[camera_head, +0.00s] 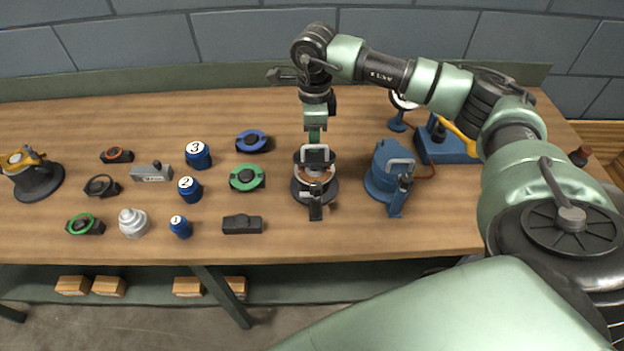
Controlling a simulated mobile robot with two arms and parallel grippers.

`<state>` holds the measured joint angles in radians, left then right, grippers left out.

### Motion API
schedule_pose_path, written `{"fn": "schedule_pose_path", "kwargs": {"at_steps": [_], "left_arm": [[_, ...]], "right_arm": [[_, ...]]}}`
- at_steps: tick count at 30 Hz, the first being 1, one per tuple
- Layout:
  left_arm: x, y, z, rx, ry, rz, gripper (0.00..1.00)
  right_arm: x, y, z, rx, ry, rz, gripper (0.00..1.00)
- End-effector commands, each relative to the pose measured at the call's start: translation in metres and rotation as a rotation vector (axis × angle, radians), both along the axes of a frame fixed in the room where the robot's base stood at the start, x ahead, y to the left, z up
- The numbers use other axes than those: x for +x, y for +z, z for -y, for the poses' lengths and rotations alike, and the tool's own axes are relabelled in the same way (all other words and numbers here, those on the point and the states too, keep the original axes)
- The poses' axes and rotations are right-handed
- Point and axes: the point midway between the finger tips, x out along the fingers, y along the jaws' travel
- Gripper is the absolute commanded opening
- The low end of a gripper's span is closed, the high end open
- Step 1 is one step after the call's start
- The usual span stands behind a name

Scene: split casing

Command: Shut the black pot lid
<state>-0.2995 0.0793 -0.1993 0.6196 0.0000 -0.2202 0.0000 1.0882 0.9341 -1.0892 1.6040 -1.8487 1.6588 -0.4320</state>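The black pot (299,190) stands on the bench right of the middle, with a dark latch-like part hanging at its front. A brown inside shows between its rim and its black lid (304,157), so the lid appears raised at the back. A pale handle shows at the lid's top. My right gripper (315,138) points down just behind the lid and handle. Its fingertips are small and partly hidden, so I cannot tell whether they are open or touch the lid. My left gripper is out of view.
Numbered blue canisters (198,157), green-ringed (246,178) and other small parts fill the left. The bench front (330,236) is clear.

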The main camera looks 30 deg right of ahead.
Motion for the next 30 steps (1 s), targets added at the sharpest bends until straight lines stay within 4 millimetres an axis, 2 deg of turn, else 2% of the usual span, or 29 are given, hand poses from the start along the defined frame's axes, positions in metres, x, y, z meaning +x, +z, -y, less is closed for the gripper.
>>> {"fn": "schedule_pose_path", "kwargs": {"at_steps": [15, 22, 30], "left_arm": [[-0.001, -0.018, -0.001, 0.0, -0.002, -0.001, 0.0], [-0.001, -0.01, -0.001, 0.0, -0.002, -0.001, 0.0], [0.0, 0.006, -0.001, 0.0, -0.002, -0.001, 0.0]], "right_arm": [[0.0, -0.024, 0.0, -0.001, 0.0, -0.002, 0.0], [0.0, -0.013, 0.0, -0.001, 0.0, -0.001, 0.0], [0.0, 0.015, 0.0, 0.0, 0.0, 0.0, 0.0]]}}
